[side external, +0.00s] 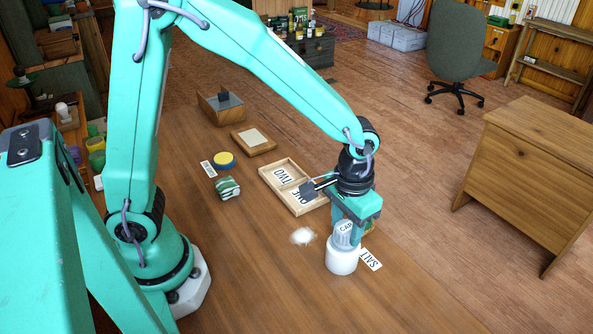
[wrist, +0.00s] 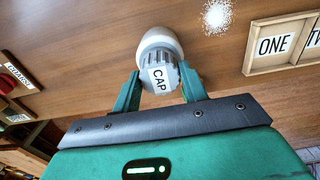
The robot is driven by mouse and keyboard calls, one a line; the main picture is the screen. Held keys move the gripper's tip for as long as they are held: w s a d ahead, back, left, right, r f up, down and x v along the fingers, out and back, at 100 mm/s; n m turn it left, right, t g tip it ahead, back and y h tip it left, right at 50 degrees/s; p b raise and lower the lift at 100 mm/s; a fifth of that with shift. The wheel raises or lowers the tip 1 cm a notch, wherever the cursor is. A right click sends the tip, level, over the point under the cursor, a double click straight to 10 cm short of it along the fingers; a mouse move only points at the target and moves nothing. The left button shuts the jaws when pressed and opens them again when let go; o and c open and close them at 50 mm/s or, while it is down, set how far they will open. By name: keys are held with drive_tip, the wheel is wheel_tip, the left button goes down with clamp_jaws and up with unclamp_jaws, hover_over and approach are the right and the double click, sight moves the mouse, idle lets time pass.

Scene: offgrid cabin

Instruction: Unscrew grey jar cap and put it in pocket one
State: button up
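The white jar (side external: 341,259) stands upright on the wooden table, and its body also shows behind the cap in the wrist view (wrist: 158,40). The grey ribbed cap (wrist: 158,77), labelled CAP, sits on top of the jar; it also shows in the side view (side external: 345,236). My gripper (wrist: 159,72) points down over the jar, with one finger against each side of the cap and no clear gap visible. The tray (side external: 273,191) has pockets labelled ONE and TWO. Pocket one is the nearer one, and my wrist partly covers it in the side view.
A small white pile (side external: 303,236) lies beside the jar, toward the tray. A SALT label (side external: 371,259) lies right of the jar.

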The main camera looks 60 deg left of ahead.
drive_tip(key=c, duration=0.4)
